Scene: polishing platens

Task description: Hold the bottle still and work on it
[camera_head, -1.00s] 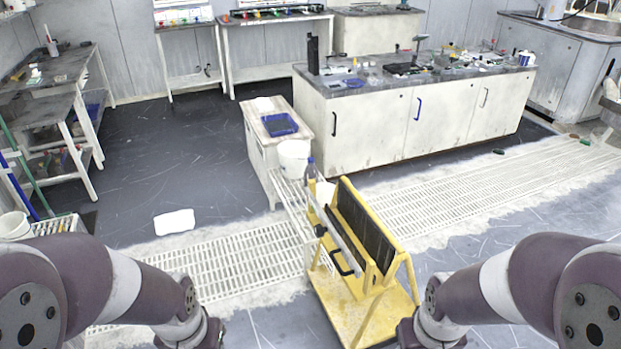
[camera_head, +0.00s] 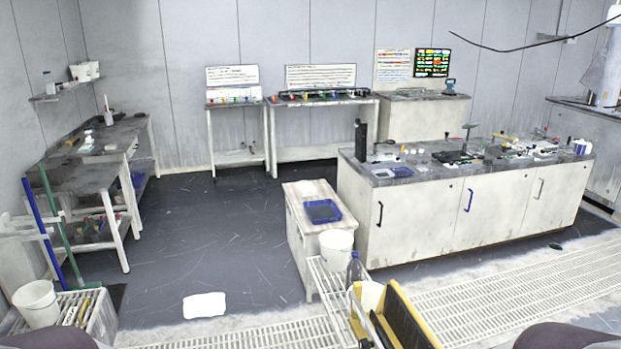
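A clear bottle with a dark cap (camera_head: 354,268) stands near the white bucket (camera_head: 337,249), behind the yellow cart. Its lower part is partly hidden by a white cup-like container (camera_head: 369,293). I cannot tell from here whether other bottles are among the small items on the benches. Only dark parts of my arms show at the bottom left and bottom right edges. Both of my grippers are out of the picture.
A yellow cart with dark panels (camera_head: 400,318) stands close in front. A long white cabinet bench (camera_head: 440,222) is behind it, and a small cabinet with a blue tray (camera_head: 322,211) is left of that. Open dark floor (camera_head: 215,225) lies left of centre, with a white sheet (camera_head: 204,305).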

